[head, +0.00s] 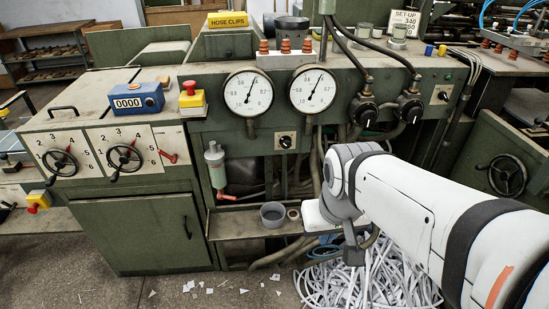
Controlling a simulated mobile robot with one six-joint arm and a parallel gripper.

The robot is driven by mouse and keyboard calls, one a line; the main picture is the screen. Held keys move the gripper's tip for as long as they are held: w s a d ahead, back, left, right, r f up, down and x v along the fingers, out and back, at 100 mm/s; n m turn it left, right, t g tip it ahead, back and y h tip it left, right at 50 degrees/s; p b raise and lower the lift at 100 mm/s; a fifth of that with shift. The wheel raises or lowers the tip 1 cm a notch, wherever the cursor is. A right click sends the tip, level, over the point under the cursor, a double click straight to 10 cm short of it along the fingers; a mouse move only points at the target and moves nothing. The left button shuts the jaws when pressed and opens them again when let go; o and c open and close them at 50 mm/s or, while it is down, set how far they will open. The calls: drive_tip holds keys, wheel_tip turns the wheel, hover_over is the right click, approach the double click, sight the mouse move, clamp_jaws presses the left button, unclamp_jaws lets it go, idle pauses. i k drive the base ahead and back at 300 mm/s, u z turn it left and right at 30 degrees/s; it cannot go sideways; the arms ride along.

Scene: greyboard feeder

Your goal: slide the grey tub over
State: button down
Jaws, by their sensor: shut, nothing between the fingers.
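A small grey tub (272,215) stands upright on the narrow low shelf at the front of the green machine, below the gauges. My gripper (353,254) is to the right of the tub and apart from it, at the end of my white arm, with its dark end pointing down. It is shut and holds nothing that I can see. My arm hides part of the machine behind it, and the exact fingertips are small and hard to make out.
A small tape-like ring (293,214) sits just right of the tub. The low shelf (236,226) is bare to the tub's left. A bottle-like oiler (215,165) hangs above the shelf's left end. White paper strips (365,285) heap on the floor below my gripper.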

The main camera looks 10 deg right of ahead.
sight(273, 214)
drive_tip(key=u, duration=0.05)
drive_tip(key=i, duration=1)
drive_tip(key=z, duration=0.1)
